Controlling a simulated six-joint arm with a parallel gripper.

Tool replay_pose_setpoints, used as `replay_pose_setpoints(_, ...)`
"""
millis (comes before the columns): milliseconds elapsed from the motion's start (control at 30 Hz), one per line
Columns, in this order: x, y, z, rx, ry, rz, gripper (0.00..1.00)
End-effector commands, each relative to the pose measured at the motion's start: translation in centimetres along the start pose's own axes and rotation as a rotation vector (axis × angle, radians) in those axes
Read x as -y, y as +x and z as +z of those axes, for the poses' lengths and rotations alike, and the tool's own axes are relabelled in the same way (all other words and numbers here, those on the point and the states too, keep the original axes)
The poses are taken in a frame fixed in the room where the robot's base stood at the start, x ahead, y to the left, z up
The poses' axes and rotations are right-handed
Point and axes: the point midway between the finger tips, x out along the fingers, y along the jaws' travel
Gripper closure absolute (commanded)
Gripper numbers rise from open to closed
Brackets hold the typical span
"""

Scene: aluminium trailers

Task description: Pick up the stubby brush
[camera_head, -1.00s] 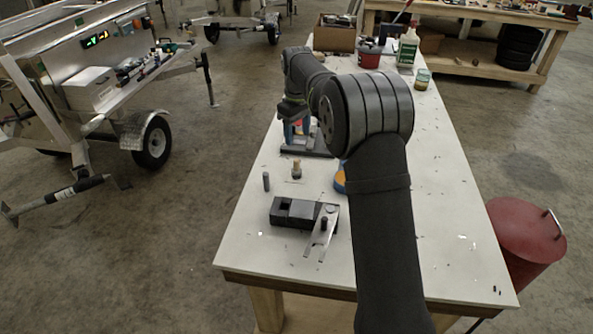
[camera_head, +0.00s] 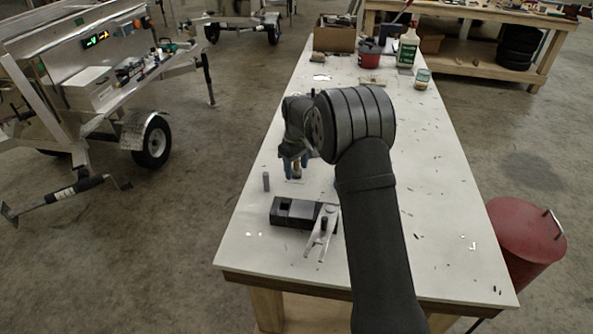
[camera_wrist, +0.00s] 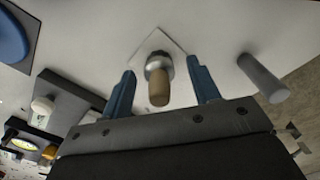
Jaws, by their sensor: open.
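The stubby brush (camera_wrist: 158,82) has a tan wooden handle and a metal collar. In the wrist view it stands between the two blue fingers of my gripper (camera_wrist: 162,92), with a gap on each side. In the head view the brush (camera_head: 296,171) stands on the white table, its tan handle showing between the blue fingertips of my gripper (camera_head: 295,168). The gripper is open and holds nothing.
A grey cylinder (camera_head: 266,181) stands left of the brush; it also shows in the wrist view (camera_wrist: 263,78). A black block (camera_head: 295,211) with a metal clamp (camera_head: 322,232) lies nearer. A blue round thing (camera_wrist: 12,35) shows at the wrist view's upper left. The table's right side is mostly clear.

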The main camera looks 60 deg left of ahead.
Motion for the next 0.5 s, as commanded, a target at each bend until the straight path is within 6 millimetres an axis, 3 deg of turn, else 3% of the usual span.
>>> replay_pose_setpoints(167, -0.02, -0.01, -0.01, -0.001, 0.000, 0.000, 0.44)
replay_pose_setpoints(400, -0.02, -0.04, -0.01, -0.001, 0.000, 0.000, 0.89)
replay_pose_setpoints(500, -0.02, -0.06, -0.02, -0.001, 0.000, 0.001, 0.93)
